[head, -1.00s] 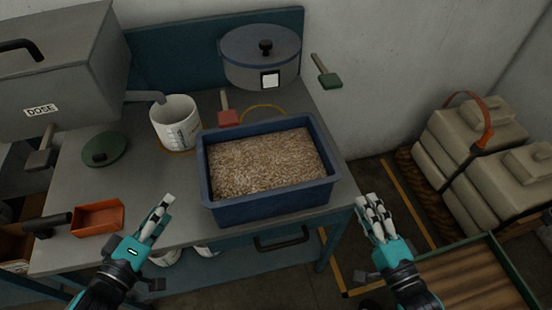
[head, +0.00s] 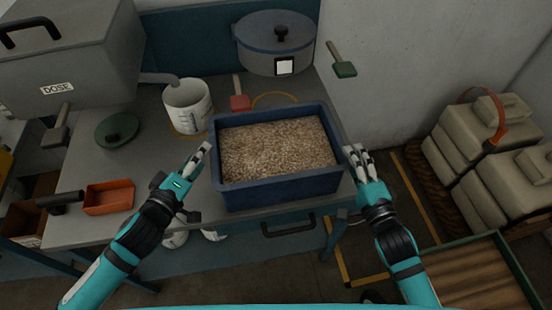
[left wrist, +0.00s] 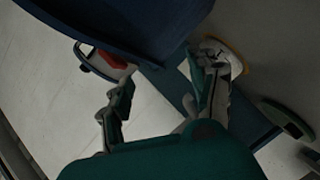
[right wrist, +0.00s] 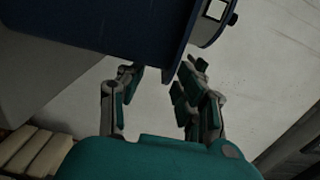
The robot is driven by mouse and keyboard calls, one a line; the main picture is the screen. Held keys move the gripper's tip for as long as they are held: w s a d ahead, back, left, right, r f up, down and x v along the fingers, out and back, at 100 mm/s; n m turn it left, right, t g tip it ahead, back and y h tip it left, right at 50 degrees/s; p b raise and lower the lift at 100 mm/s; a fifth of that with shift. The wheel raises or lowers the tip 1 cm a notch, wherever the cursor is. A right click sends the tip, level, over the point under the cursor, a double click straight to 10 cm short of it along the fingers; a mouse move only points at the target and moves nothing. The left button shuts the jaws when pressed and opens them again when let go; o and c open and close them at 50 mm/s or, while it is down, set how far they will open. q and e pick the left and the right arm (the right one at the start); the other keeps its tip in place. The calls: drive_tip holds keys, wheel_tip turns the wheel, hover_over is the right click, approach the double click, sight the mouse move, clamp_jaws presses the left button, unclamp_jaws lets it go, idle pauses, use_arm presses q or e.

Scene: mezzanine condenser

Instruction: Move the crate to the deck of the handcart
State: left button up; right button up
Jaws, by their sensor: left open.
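The crate (head: 265,193) is a blue open-topped box filled with pale grain, upright on the workbench near its front edge. My left gripper (head: 199,160) is open beside the crate's left wall. In the left wrist view the crate's dark wall (left wrist: 115,25) is close above the spread fingers. My right gripper (head: 360,158) is open beside the crate's right wall; in the right wrist view the crate (right wrist: 110,25) fills the top, above the parted fingers. Whether either touches the crate is unclear. A green-edged slatted deck (head: 475,280), apparently the handcart's, is at the lower right, partly cut off.
A dosing hopper (head: 75,75) stands at left. Stacked sacks (head: 480,160) stand beyond the deck.

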sight(210, 142)
use_arm(q)
drive_tip(key=x, duration=0.6)
use_arm(e)
drive_tip(key=x, duration=0.6)
use_arm(q)
drive_tip(key=shift+r, duration=0.1)
drive_tip(key=c, duration=0.8)
use_arm(e)
drive_tip(key=shift+a, duration=0.1)
clamp_jaws()
use_arm(q)
clamp_jaws()
drive_tip(key=shift+d+r, duration=0.1)
drive_tip(key=shift+d, duration=0.05)
